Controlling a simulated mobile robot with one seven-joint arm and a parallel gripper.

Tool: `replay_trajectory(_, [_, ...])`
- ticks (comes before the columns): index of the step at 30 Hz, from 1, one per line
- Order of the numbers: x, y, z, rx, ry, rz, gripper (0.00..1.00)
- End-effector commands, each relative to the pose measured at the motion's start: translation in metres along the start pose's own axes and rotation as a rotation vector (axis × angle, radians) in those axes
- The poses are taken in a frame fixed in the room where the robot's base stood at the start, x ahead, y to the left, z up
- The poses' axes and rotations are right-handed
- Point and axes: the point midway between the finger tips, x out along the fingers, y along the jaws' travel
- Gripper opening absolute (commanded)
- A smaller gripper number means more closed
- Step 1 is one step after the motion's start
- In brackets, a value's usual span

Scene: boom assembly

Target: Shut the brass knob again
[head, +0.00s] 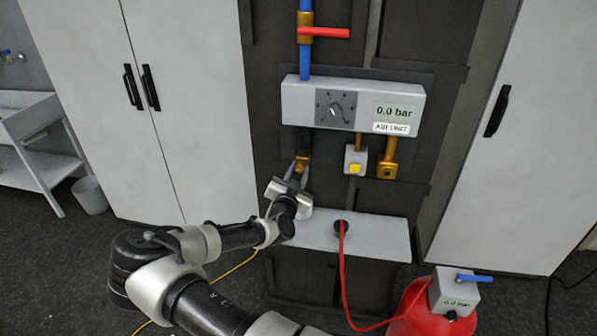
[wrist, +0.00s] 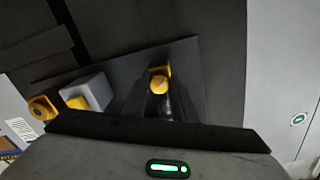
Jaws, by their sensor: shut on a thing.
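The brass knob (head: 302,160) sits under the left part of the white air unit (head: 290,103). In the wrist view the knob (wrist: 159,82) shows as a yellow-gold piece at the tips of my fingers. My gripper (head: 298,171) reaches up to it from below and is shut on it; in the wrist view the dark fingers (wrist: 161,95) close around its lower part. The fingers hide part of the knob, and its turn angle is hard to read. The unit's display (head: 395,112) reads 0.0 bar.
A grey box with a yellow button (head: 355,160) and a brass fitting (head: 387,158) hang right of the knob. A red-handled valve (head: 325,33) is above. A red hose (head: 342,265) runs from the lower ledge to a red tank (head: 425,308).

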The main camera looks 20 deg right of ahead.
Motion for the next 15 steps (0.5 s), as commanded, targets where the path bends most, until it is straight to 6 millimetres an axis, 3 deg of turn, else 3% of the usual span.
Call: replay_trajectory(15, [0.0003, 0.0012, -0.0006, -0.245, 0.008, 0.002, 0.02])
